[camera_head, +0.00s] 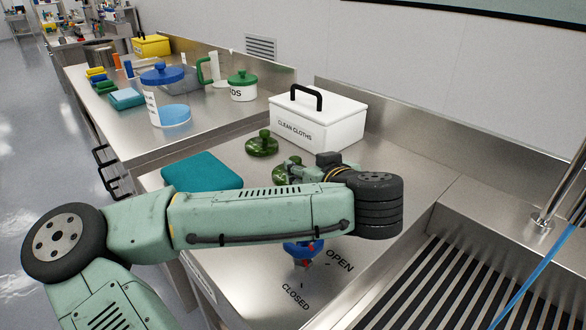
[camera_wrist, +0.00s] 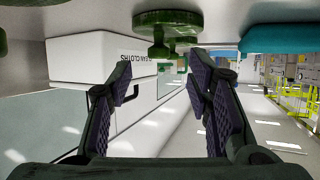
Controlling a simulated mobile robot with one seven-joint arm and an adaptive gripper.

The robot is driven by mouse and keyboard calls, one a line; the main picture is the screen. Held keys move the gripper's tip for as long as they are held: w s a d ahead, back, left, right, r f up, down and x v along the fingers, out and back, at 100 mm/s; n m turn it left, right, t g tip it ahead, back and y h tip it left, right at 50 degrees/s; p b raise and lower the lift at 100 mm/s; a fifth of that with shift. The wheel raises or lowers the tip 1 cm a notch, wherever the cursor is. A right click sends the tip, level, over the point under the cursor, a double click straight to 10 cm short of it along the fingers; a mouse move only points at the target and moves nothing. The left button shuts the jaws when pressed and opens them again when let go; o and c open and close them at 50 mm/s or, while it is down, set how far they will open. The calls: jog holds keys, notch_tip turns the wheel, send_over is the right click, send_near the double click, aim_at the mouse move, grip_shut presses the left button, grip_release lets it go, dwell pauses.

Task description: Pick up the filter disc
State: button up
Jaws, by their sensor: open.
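Two dark green mottled round pieces with knobs stand on the steel bench; I cannot tell which, if either, is the filter disc. The farther green piece (camera_head: 262,145) is fully visible in the head view. The nearer green piece (camera_head: 281,174) is partly hidden by my arm. In the wrist view, which is upside down, a green piece (camera_wrist: 168,18) with its knob is at top centre, with another behind it. My gripper (camera_wrist: 163,83) is open, its dark fingers spread apart with nothing between them. In the head view my arm mostly hides the gripper.
A white box (camera_head: 318,128) labelled CLEAN CLOTHS stands behind the green pieces. A teal folded cloth or mat (camera_head: 202,172) lies left of them. A blue fitting with red parts (camera_head: 303,248) sits by the OPEN and CLOSED marks. A slatted sink (camera_head: 440,270) is at right.

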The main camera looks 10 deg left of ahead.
aim_at(296, 160)
jog(key=x, duration=0.2)
jog(key=shift+w+a+p, duration=0.2)
jog(key=shift+w+p, duration=0.1)
jog(key=shift+w, duration=0.05)
jog(key=shift+w+a+p, duration=0.2)
jog(key=shift+w+p, duration=0.1)
jog(key=x, duration=0.1)
jog(key=p+x, duration=0.1)
jog(key=x, duration=0.1)
jog(key=shift+w+a+r+p, duration=0.2)
jog(key=shift+w+p, duration=0.1)
jog(key=shift+p, duration=0.1)
jog(key=shift+w+a+f, duration=0.2)
jog(key=shift+w+f, duration=0.1)
jog(key=shift+f, duration=0.05)
grip_shut()
